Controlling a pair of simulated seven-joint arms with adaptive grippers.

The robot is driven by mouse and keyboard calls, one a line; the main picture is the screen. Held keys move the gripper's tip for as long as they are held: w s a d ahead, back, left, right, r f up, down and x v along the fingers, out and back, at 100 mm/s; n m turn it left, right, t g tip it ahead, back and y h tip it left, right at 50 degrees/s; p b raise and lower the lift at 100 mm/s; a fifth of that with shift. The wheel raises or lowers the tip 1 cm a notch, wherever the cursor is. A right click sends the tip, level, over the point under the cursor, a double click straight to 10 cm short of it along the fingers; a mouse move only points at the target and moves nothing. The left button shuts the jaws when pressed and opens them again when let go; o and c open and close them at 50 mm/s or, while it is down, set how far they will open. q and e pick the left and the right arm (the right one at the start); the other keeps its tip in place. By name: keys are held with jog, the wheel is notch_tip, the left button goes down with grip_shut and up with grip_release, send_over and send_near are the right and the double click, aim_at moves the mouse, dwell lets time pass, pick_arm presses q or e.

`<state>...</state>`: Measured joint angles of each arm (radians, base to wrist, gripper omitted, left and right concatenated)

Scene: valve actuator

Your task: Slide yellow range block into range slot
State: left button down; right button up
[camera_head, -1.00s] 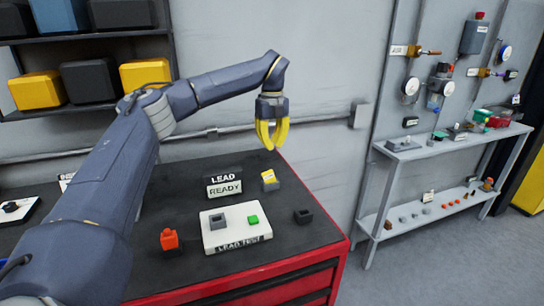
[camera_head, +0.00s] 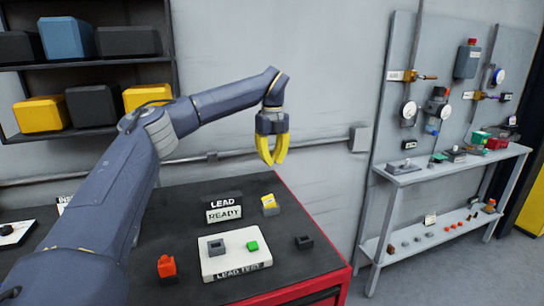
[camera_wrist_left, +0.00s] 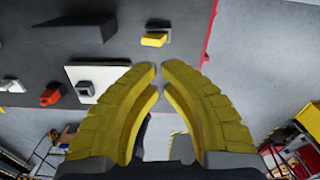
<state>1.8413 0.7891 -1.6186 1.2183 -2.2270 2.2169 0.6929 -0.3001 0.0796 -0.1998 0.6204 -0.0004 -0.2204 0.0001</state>
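A small yellow block (camera_head: 269,201) sits in a dark holder near the back right of the black worktop. It also shows in the left wrist view (camera_wrist_left: 154,39), beyond the fingertips. My left gripper (camera_head: 273,164) hangs above and behind this block, pointing down and clear of the worktop. Its yellow fingers curve together, with their tips (camera_wrist_left: 160,72) nearly meeting and nothing between them. No slot is legibly marked as the range slot, so I cannot tell which one it is. My right gripper is out of view.
A white plate marked LEAD TEST (camera_head: 215,267) holds a grey socket and a green block. An orange piece (camera_head: 166,267) stands to its left and a dark socket (camera_head: 304,242) to its right. A LEAD READY sign (camera_head: 224,214) stands behind. A grey shelf bench (camera_head: 455,160) is at right.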

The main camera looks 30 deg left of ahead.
pick_arm(q)
send_near(269, 203)
jog(key=shift+w+d+f, duration=0.1)
jog(key=shift+w+f, duration=0.15)
jog(key=shift+f, duration=0.65)
jog(key=shift+w+a+f, duration=0.1)
jog(key=shift+w+f, duration=0.15)
jog(key=shift+f, duration=0.65)
jog(key=shift+w+d+f, duration=0.1)
jog(key=shift+w+f, duration=0.15)
jog(key=shift+f, duration=0.65)
jog(key=shift+s+f, duration=0.1)
jog(key=shift+f, duration=0.95)
jog(key=shift+r, duration=0.2)
